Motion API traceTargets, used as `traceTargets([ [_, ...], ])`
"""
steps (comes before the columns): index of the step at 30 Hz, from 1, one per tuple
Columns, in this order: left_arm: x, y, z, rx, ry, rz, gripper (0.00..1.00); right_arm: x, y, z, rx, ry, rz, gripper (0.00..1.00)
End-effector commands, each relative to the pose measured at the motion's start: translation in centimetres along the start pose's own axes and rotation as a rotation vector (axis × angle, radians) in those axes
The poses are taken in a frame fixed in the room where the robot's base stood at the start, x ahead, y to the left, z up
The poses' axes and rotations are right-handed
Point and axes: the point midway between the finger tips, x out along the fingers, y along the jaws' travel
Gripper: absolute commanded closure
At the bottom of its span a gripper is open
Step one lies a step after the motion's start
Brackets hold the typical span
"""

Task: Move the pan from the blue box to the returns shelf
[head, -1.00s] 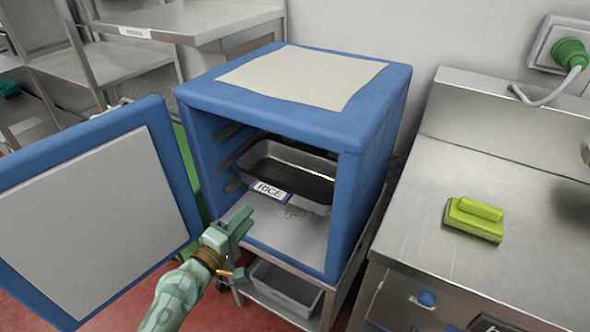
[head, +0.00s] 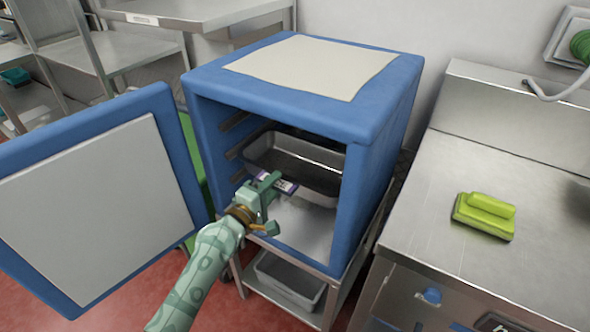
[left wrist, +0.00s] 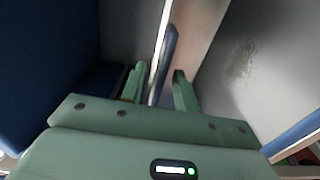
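The steel pan (head: 320,175) sits on rails inside the open blue box (head: 200,150). Its label is partly hidden by my left gripper (head: 266,205), which is at the box opening by the pan's front rim. The left gripper is open. In the left wrist view, a bright thin edge, seemingly the pan's rim (left wrist: 163,30), runs between the spread fingers (left wrist: 158,90); contact cannot be told. A steel shelf with a small white label (head: 185,12) stands at the back left; whether it is the returns shelf cannot be told. My right gripper is out of view.
The blue box's door (head: 100,205) stands wide open at left. A steel counter (head: 445,220) with a green sponge-like block (head: 485,214) is at right. The box's stand (head: 330,305) holds another steel pan (head: 290,283) below.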

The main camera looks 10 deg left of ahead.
Motion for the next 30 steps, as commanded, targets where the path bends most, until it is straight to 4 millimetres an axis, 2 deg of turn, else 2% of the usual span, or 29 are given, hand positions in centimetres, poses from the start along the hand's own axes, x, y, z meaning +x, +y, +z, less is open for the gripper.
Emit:
traceTargets([
  [5, 0.0, 0.0, 0.0, 0.0, 0.0, 0.0, 0.69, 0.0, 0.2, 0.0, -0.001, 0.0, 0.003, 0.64],
  [9, 0.0, 0.0, 0.0, 0.0, 0.0, 0.0, 1.0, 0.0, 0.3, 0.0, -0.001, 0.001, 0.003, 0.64],
  [19, -0.6, 0.8, 0.0, 0.001, 0.0, 0.003, 1.0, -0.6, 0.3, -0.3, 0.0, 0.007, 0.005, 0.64],
  [26, -0.7, 0.7, 0.0, 0.0, 0.0, 0.003, 1.0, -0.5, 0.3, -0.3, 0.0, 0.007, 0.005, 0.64],
  [30, -1.9, 0.7, -0.1, 0.001, 0.001, 0.002, 1.0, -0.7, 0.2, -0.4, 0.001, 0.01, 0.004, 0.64],
])
